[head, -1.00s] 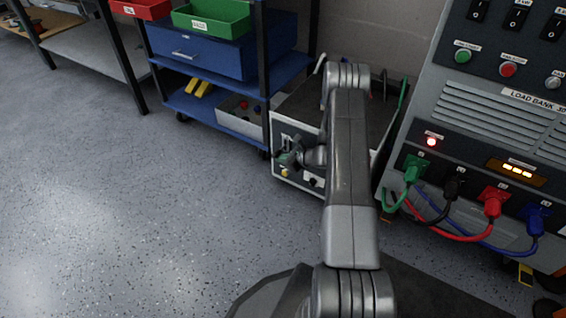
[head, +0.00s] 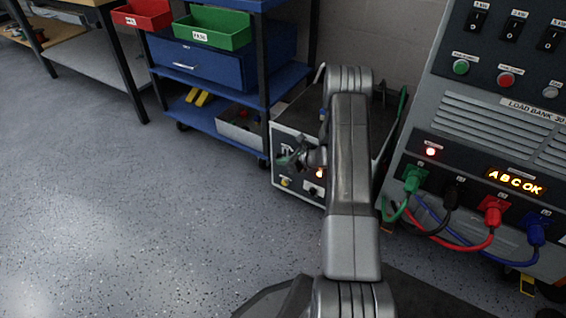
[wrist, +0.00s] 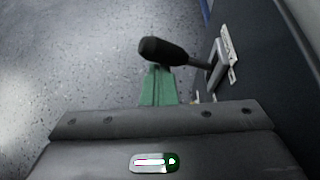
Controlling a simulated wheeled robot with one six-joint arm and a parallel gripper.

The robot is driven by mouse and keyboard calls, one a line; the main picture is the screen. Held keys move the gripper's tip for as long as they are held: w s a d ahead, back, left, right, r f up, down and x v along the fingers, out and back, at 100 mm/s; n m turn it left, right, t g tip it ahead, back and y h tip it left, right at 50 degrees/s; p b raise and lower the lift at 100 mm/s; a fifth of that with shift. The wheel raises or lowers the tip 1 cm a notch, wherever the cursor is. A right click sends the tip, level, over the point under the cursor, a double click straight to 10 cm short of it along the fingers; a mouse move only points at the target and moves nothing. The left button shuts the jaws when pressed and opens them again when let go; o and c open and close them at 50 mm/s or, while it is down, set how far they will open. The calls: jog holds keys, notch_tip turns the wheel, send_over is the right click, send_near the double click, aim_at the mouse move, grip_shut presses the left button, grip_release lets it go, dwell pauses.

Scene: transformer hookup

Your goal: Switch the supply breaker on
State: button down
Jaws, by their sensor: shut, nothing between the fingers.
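In the wrist view the breaker lever (wrist: 166,50) has a black grip and juts left from a metal plate (wrist: 224,62) on a dark panel. My gripper (head: 290,160) is in front of the box panel. Its green fingers (wrist: 158,86) are shut and empty, with their tips just below the black grip. I cannot tell whether they touch it. My arm hides part of the box.
The load bank (head: 480,130) stands at the right with a lit red lamp and a display (head: 515,180) reading "ABC OK". Green, black, red and blue cables plug into it. A blue cart (head: 215,60) stands left of the box. The floor at left is clear.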

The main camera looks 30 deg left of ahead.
jog(key=shift+w+r, duration=0.15)
jog(key=shift+r, duration=0.1)
jog(key=p+v, duration=0.3)
jog(key=v, duration=1)
jog(key=shift+s+d+p, duration=0.2)
jog(key=shift+d+p, duration=0.2)
jog(key=shift+f, duration=0.1)
